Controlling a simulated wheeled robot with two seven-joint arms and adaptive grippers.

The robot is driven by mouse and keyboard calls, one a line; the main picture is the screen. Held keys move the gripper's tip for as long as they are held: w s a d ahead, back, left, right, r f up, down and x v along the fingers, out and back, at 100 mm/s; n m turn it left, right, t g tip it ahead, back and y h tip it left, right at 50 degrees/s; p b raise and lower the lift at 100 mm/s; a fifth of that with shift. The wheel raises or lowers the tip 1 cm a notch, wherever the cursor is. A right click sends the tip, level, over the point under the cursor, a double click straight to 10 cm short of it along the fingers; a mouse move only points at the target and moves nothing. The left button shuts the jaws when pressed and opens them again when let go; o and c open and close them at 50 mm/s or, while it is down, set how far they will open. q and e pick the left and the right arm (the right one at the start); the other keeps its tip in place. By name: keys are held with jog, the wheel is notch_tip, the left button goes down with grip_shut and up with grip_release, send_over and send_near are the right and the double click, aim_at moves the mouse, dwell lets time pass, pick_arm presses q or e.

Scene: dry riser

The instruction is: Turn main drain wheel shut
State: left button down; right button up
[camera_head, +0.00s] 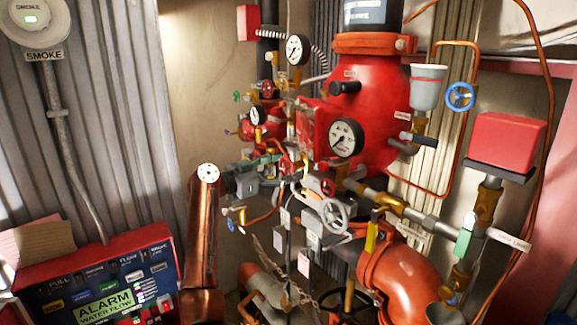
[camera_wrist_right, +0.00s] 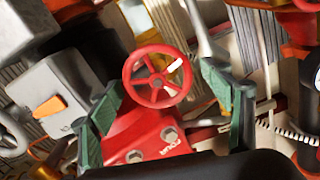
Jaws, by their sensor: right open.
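No contact with the wheel is visible. In the head view my right gripper (camera_head: 268,167) points right at the valve cluster, close to a small red wheel (camera_head: 285,163). A grey handwheel (camera_head: 332,215) is lower right of it. No readable label shows which wheel is the main drain. My left gripper is not in view.
The red riser body (camera_head: 362,115) carries a pressure gauge (camera_head: 346,138). A blue wheel (camera_head: 460,96) and a red box (camera_head: 506,140) are at right. Hanging tags, a chain and pipes crowd the space below my gripper. An alarm panel (camera_head: 100,285) stands lower left.

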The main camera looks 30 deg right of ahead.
jog(key=shift+d, duration=0.35)
jog(key=shift+c, duration=0.2)
jog(key=c, duration=1.1)
